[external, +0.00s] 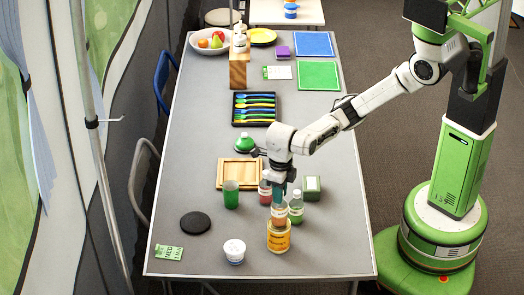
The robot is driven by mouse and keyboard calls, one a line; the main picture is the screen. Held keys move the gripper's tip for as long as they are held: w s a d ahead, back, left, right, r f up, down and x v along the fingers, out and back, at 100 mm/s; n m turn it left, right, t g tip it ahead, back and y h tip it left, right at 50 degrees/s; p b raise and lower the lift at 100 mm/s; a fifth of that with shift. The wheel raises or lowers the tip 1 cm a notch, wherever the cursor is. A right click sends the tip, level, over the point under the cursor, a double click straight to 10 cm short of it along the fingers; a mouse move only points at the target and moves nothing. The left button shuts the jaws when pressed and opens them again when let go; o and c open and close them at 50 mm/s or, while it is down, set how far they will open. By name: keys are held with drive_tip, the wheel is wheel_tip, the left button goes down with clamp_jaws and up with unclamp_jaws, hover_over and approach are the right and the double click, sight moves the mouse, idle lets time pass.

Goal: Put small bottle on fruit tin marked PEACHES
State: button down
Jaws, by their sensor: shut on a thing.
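A yellow-orange tin (278,238) stands on the table directly below the bottle in the picture. The bottle's lower end overlaps the tin's top; I cannot tell whether they touch. The lettering on the tin is too small to read.
A green bottle (297,208) stands close on the right, a red-labelled one (265,193) just behind left.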

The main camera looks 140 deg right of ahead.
drive_tip(key=c, duration=0.9)
unclamp_jaws()
drive_tip(key=shift+c, duration=0.2)
wheel_tip(320, 180, up, 12)
drive_tip(key=p, duration=0.1)
drive_tip(key=w+a+m+t+y, duration=0.1)
drive_tip(key=w+a+m+t, duration=0.1)
drive_tip(key=w+a, duration=0.35)
drive_tip(key=w+a+m+t+y, duration=0.2)
drive_tip(key=a, duration=0.6)
drive_tip(key=s+a+f+m+t+y, duration=0.1)
drive_tip(key=s+a+f+m, duration=0.15)
drive_tip(key=a+m, duration=0.4)
drive_tip(key=s+a+f+m+g+h, duration=0.1)
drive_tip(key=s+a+f+m+g, duration=0.1)
drive_tip(key=s+f+m, duration=0.85)
drive_tip(key=s+d+f+m+g+h, duration=0.1)
drive_tip(key=s+d+f, duration=0.2)
drive_tip(key=s, duration=0.4)
drive_tip(key=s+d+f+m+g+h, duration=0.1)
drive_tip(key=s+d+f+h, duration=0.1)
drive_tip(key=s+d+f, duration=0.2)
drive_tip(key=s, duration=0.3)
drive_tip(key=shift+s+f, duration=0.2)
drive_tip(key=shift+s, duration=0.15)
